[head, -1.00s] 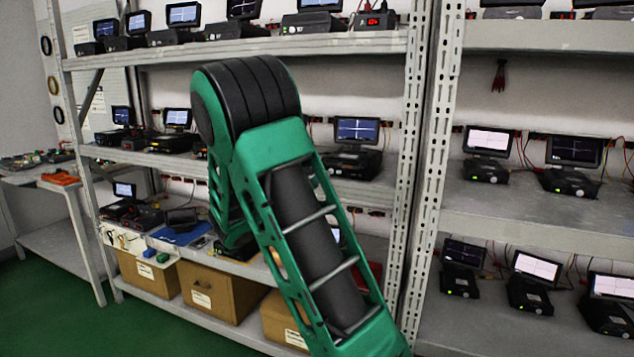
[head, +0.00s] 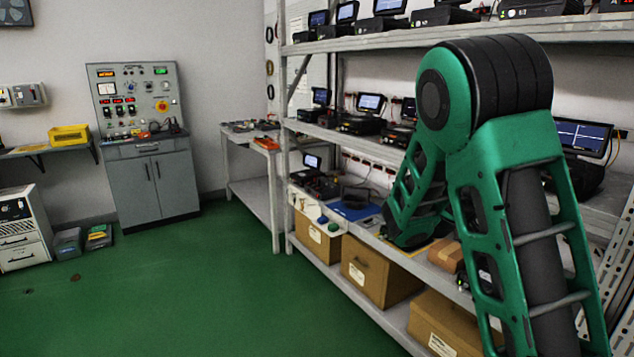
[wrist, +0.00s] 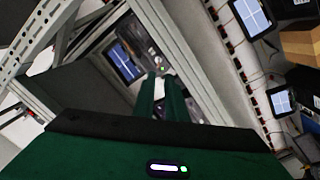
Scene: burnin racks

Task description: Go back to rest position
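My green and black arm fills the right half of the head view, bent at a high elbow, with its far part reaching down toward the lower shelf. My gripper is not clearly seen there. In the wrist view two green fingers of my gripper (wrist: 161,98) stand close together past a dark bar. I cannot make out whether the fingertips touch, and nothing is clearly held between them. The wrist view is tilted and shows shelf parts and small screens.
The metal rack (head: 385,42) on the right holds several small monitors and devices. Cardboard boxes (head: 372,272) sit on its bottom shelf. A side table (head: 262,195) stands left of the rack. A grey control cabinet (head: 152,182) stands at the back wall. The green floor (head: 180,290) at left is open.

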